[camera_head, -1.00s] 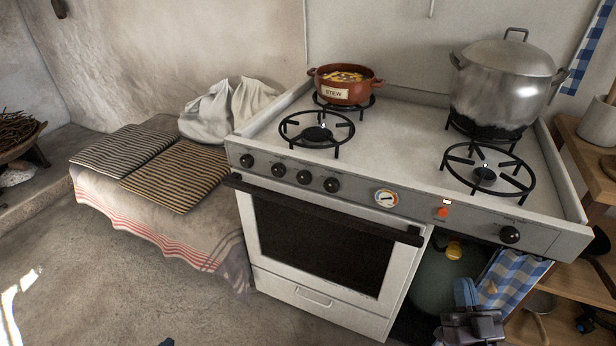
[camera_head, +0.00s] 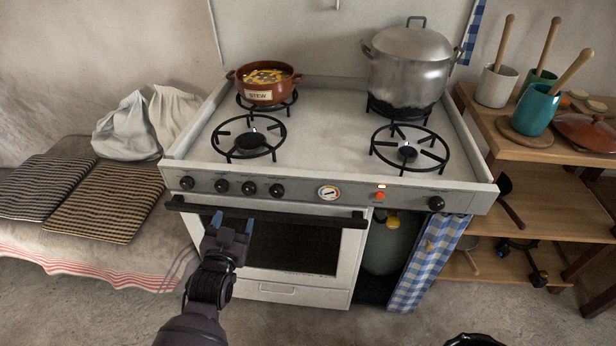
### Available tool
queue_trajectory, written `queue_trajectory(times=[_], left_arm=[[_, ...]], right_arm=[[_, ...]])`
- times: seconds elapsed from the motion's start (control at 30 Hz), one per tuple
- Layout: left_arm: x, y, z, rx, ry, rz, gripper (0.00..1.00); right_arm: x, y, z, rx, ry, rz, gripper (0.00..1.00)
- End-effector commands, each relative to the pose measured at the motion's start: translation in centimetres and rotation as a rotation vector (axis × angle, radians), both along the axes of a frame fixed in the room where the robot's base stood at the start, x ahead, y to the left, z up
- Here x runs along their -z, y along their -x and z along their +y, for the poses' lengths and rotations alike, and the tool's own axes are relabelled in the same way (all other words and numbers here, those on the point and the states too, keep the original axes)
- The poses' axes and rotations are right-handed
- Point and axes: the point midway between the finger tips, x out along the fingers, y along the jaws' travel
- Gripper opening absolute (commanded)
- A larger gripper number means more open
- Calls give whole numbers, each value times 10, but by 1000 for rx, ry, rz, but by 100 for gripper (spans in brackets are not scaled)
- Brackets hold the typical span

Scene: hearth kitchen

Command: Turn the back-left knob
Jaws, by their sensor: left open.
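The white stove's front panel (camera_head: 300,193) carries a row of black knobs on its left: the far-left knob (camera_head: 187,183), the second (camera_head: 221,186), the third (camera_head: 249,188) and the fourth (camera_head: 277,190). Another black knob (camera_head: 436,203) sits at the panel's right end. Their labels are too small to read, so I cannot tell which one is the back-left knob. My left gripper (camera_head: 233,222), with blue fingertips, is open and empty in front of the oven door, below the left knobs and apart from them. My right gripper does not show.
The oven handle (camera_head: 265,212) juts out below the knobs. A stew pot (camera_head: 263,95) stands on the back-left burner and a lidded steel pot (camera_head: 408,72) on the back-right. A cushioned bench (camera_head: 95,265) is at left, a wooden shelf (camera_head: 545,150) at right.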

Motion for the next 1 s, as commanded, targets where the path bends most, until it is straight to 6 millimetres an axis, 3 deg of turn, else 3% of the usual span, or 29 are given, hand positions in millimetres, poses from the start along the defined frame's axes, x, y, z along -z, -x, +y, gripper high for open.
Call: queue_trajectory(times=[0.1, 0.43, 1.0], left_arm=[[15, 2, 0, 3, -27, -5, 67], [10, -7, 0, 5, -49, -41, 67], [11, -84, -3, 6, -48, -38, 67]], right_arm=[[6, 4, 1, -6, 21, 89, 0], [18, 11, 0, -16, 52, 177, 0], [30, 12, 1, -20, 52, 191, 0]])
